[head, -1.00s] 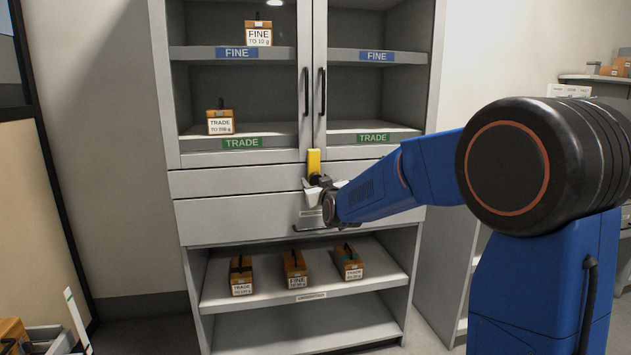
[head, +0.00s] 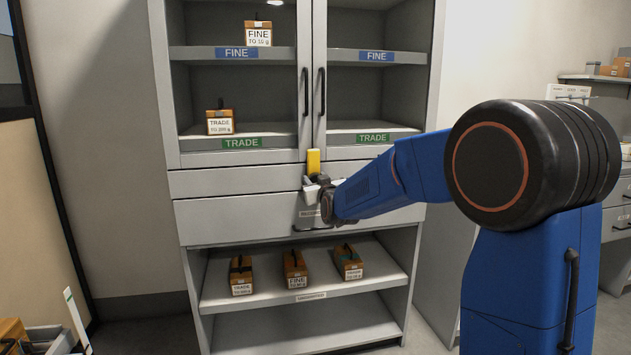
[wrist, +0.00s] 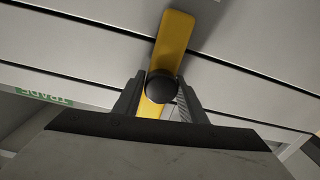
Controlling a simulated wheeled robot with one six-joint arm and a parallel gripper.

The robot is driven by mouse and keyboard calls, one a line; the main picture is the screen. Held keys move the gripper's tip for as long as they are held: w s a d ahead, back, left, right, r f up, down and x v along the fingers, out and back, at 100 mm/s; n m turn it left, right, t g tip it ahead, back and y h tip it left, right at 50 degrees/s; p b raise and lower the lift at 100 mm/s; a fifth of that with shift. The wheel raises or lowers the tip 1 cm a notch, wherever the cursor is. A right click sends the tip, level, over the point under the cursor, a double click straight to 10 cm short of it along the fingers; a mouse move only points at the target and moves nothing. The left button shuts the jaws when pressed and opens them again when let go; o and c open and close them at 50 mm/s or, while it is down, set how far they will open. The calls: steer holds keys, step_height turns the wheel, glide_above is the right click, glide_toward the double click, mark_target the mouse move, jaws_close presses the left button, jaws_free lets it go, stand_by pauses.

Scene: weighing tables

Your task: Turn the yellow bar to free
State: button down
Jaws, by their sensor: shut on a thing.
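The yellow bar (head: 313,162) stands upright on the cabinet front, across the edge below the glass doors. In the wrist view the yellow bar (wrist: 174,45) runs past a dark round pivot (wrist: 162,87), and its other end lies between my fingers. My gripper (head: 312,185) is at the bar's lower end, and in the wrist view my gripper (wrist: 160,100) is shut on that end. The head view partly hides the lower end behind the gripper.
The cabinet doors above have two dark upright handles (head: 306,92). A drawer (head: 240,217) with a dark handle is just below my gripper. Brown weight boxes (head: 295,268) stand on the open lower shelf. Another bench is at the right.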

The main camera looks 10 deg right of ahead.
steer(key=shift+f+m, duration=0.1)
steer(key=shift+m, duration=0.5)
steer(key=m, duration=0.7)
steer(key=shift+m, duration=0.3)
steer(key=m, duration=0.4)
steer(key=shift+f+m, duration=0.1)
steer(key=shift+m, duration=0.2)
steer(key=m, duration=0.4)
steer(key=shift+h, duration=0.3)
steer(key=shift+m, duration=0.5)
steer(key=c, duration=1.2)
jaws_free()
steer(key=shift+s, duration=0.1)
